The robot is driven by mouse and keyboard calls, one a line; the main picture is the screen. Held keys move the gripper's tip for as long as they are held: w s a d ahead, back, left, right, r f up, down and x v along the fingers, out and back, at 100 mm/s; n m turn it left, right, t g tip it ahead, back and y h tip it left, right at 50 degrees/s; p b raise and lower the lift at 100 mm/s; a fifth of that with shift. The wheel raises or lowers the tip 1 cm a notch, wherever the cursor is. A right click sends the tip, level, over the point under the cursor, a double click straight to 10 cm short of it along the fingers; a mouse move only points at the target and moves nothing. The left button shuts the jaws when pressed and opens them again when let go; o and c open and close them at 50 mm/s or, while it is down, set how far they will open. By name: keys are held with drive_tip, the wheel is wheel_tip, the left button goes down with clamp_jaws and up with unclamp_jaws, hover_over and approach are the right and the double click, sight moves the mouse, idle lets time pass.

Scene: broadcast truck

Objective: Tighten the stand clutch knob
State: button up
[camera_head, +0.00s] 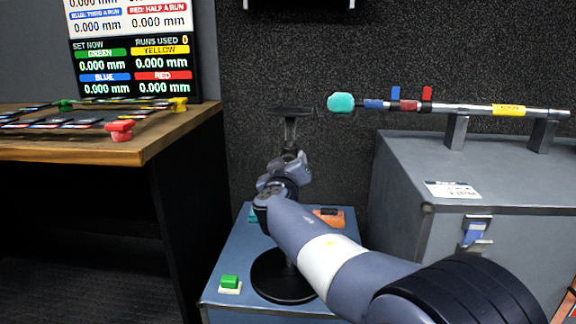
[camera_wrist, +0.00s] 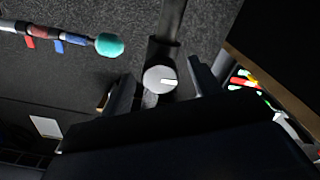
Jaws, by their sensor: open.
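The clutch knob is hidden in the head view. In the wrist view the knob (camera_wrist: 160,79) is a round grey disc with a white mark pointing right, set on the dark stand post (camera_wrist: 165,30). My gripper (camera_head: 287,163) is at the post below the top plate. In the wrist view its two open fingers (camera_wrist: 161,76) lie on either side of the knob, with visible gaps.
A boom pole (camera_head: 470,107) with a teal foam tip (camera_head: 341,103) lies on rests atop a grey case (camera_head: 480,165) at right. The stand is on a blue-grey surface (camera_head: 228,265) with a green button (camera_head: 230,282). A wooden desk (camera_head: 100,152) and screen (camera_head: 134,66) are at left.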

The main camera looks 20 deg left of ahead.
drive_tip(key=v, duration=1)
drive_tip(key=shift+s, duration=0.3)
drive_tip(key=shift+w+d, duration=0.1)
drive_tip(key=shift+d, duration=0.05)
drive_tip(key=x, duration=1)
drive_tip(key=shift+w, duration=0.3)
drive_tip(key=shift+s, duration=0.1)
